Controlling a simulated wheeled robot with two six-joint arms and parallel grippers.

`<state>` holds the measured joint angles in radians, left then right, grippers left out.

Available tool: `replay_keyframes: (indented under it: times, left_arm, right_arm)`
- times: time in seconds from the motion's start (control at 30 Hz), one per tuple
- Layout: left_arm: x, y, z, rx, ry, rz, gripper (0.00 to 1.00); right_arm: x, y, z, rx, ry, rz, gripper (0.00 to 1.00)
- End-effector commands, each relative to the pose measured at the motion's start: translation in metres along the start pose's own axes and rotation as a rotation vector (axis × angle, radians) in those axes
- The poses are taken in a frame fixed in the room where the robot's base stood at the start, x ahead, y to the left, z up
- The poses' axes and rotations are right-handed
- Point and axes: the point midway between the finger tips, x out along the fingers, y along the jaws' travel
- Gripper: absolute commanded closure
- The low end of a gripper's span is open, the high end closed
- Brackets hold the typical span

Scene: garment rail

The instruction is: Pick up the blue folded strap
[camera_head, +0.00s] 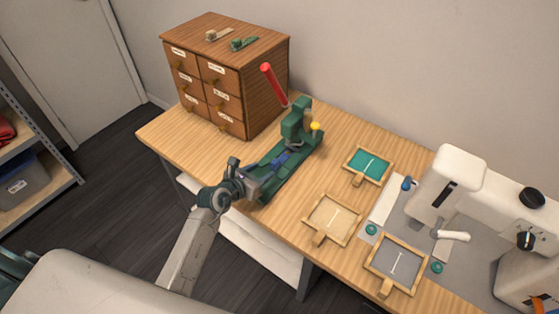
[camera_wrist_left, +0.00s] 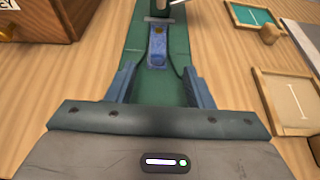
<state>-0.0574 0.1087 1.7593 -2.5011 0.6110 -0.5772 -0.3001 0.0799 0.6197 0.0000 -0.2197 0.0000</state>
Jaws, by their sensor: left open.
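The blue folded strap (camera_wrist_left: 157,48) lies on the green base (camera_wrist_left: 130,45) of a hand press, with a small brass-coloured round spot near its far end. In the head view the strap (camera_head: 281,160) shows small and blue on the press bed, in front of the upright green press body (camera_head: 297,122). My left gripper (camera_wrist_left: 159,82) is open, its two fingers apart over the green base. The strap lies beyond the fingertips, in line with the gap, and nothing is between the fingers. In the head view my left gripper (camera_head: 266,178) is at the near end of the press. My right gripper is not visible.
A wooden drawer cabinet (camera_head: 265,85) stands behind left, beside the red press lever (camera_head: 272,82). Framed trays, one green (camera_head: 369,165), one beige (camera_head: 331,219) and one grey (camera_head: 396,263), lie to the right. A white sewing machine (camera_head: 447,180) stands farther right.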

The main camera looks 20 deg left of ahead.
Motion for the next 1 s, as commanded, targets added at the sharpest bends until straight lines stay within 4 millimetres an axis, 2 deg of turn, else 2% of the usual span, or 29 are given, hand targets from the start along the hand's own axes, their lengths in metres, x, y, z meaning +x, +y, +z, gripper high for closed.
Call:
replay_keyframes:
  times: [0.27,0.53,0.67,0.87,1.0]
  left_arm:
    - [0.022,0.001,0.000,-0.003,-0.001,0.000,0.53]
    - [0.057,0.003,-0.004,-0.004,-0.001,0.001,0.53]
    - [0.064,0.003,-0.005,-0.003,-0.001,0.001,0.53]
    - [0.064,0.003,-0.005,-0.002,-0.001,0.002,0.53]
    - [0.064,0.003,-0.005,-0.002,-0.001,0.002,0.78]
  right_arm:
    - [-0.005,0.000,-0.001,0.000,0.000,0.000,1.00]
    - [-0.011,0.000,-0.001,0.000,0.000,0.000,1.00]
    - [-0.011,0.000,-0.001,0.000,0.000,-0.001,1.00]
    - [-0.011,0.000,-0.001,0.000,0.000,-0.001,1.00]
    - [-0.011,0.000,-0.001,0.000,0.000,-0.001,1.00]
